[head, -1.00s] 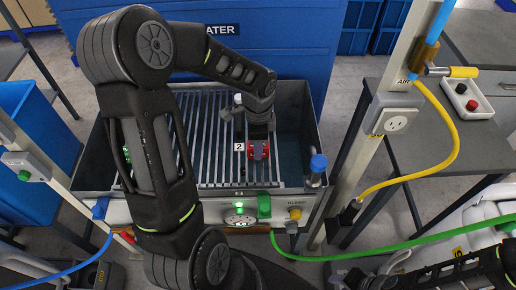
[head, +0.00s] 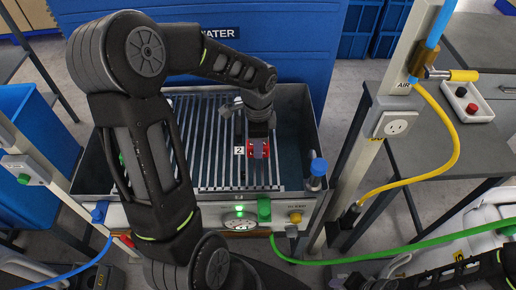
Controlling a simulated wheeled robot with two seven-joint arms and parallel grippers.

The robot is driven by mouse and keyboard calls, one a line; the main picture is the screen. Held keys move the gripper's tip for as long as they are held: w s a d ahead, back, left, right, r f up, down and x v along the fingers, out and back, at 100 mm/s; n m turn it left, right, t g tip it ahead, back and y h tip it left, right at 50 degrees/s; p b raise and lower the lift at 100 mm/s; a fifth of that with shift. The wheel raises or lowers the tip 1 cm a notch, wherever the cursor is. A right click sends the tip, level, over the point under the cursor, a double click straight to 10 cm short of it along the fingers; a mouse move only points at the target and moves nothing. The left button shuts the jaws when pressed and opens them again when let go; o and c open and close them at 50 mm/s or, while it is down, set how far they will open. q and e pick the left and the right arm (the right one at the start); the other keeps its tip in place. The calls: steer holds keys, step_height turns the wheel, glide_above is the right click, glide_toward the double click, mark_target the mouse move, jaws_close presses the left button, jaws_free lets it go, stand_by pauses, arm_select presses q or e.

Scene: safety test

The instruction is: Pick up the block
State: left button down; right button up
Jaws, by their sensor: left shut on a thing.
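A small red block (head: 266,149) is at the right of the slatted rack in the grey tank, beside a white tag marked 2 (head: 239,151). My left gripper (head: 258,143) reaches down over it and is shut on it. The gripper covers part of the block. I cannot tell whether the block touches the slats. My right arm shows only at the lower right edge, and its gripper is out of view.
The grey tank (head: 300,130) has raised walls and a front panel with a green light and knobs. A blue-capped fitting (head: 318,166) stands at its right corner. A post with a yellow hose (head: 450,140) and a green hose are to the right.

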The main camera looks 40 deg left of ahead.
arm_select(q)
step_height(320, 180, up, 8)
steer(key=shift+f+b, duration=0.1)
steer(key=shift+b, duration=0.2)
stand_by(0.5)
